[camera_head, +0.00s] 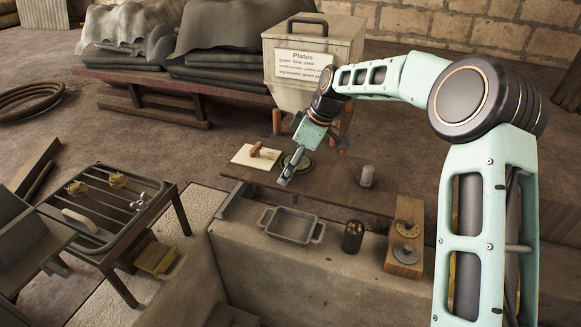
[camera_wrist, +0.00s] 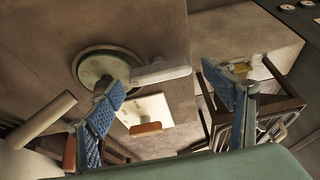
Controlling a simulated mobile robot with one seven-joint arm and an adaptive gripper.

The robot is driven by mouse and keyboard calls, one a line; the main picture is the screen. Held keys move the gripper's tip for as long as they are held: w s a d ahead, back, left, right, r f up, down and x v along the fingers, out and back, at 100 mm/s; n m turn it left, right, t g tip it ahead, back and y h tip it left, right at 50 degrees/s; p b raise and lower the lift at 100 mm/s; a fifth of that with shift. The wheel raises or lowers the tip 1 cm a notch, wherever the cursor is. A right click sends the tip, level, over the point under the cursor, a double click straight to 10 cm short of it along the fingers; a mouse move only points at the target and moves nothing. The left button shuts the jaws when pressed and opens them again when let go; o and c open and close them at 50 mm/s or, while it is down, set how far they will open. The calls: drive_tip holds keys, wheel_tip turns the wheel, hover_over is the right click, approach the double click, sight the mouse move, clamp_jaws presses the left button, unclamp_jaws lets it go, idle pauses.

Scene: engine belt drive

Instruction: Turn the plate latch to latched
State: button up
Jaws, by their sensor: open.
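A round green disc with a dark rim (camera_wrist: 105,65) lies on the brown bench, with a pale lever bar (camera_wrist: 160,72) reaching from it to the right in the wrist view. This looks like the plate latch. In the head view the disc (camera_head: 297,160) is partly hidden by my gripper (camera_head: 286,179), which points down over it. In the wrist view my gripper (camera_wrist: 163,78) is open, its blue-padded fingers apart. The bar appears between the fingertips; I cannot tell whether they touch it. The left fingertip overlaps the disc's lower edge.
A cream board with an orange-brown handle (camera_head: 256,154) lies left of the disc. On the bench stand a small metal cylinder (camera_head: 367,175) and, nearer, a grey tray (camera_head: 291,225), a dark cup (camera_head: 353,236) and a wooden block with dials (camera_head: 405,240). A "Plates" bin (camera_head: 313,58) stands behind.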

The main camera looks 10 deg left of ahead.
drive_tip(key=v, duration=0.7)
drive_tip(key=shift+r, duration=0.2)
